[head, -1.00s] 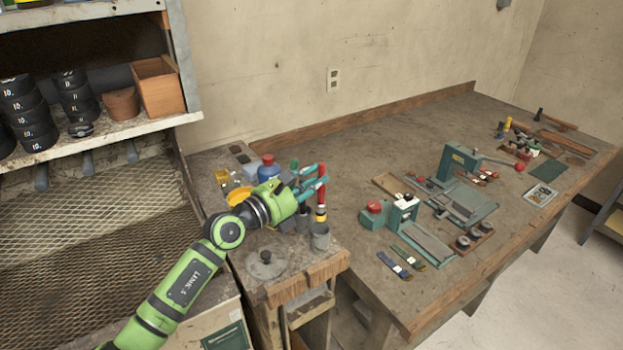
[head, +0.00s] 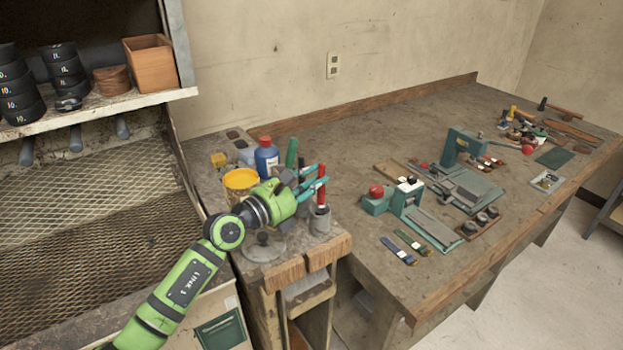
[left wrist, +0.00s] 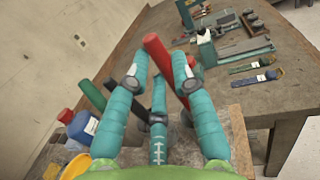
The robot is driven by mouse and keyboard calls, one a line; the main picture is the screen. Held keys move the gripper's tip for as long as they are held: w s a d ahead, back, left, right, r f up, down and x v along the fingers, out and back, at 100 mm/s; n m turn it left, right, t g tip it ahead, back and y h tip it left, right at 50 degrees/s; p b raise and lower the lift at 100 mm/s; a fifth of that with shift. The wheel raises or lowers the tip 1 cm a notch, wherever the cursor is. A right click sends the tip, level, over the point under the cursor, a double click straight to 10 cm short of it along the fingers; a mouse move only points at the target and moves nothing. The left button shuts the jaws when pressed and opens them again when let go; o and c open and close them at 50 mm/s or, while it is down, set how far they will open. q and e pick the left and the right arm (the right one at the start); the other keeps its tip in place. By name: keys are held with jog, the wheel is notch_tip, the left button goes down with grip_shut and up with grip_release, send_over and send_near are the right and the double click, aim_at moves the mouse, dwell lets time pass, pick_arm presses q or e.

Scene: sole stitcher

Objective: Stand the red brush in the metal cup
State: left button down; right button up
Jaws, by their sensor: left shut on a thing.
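The red brush (head: 321,193) stands roughly upright in the head view, handle up. Its lower end goes down into the mouth of the grey metal cup (head: 320,224), and its yellow band and tip are hidden there. I cannot tell whether it touches the bottom. My left gripper (head: 313,184) is shut on the handle above the cup. In the left wrist view the red handle (left wrist: 158,56) shows between the teal fingers (left wrist: 163,85) and leans in the picture. The cup is mostly hidden there. My right gripper is not in view.
A blue bottle with a red cap (head: 266,160), a yellow tub (head: 240,180) and a green handle (head: 292,152) stand close behind my gripper. A round grey lid (head: 263,249) lies left of the cup. The workbench (head: 370,280) to the right holds presses and tools.

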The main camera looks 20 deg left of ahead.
pick_arm(q)
jog(key=shift+f, duration=0.35)
jog(key=c, duration=1)
grip_release()
jog(key=v, duration=1.2)
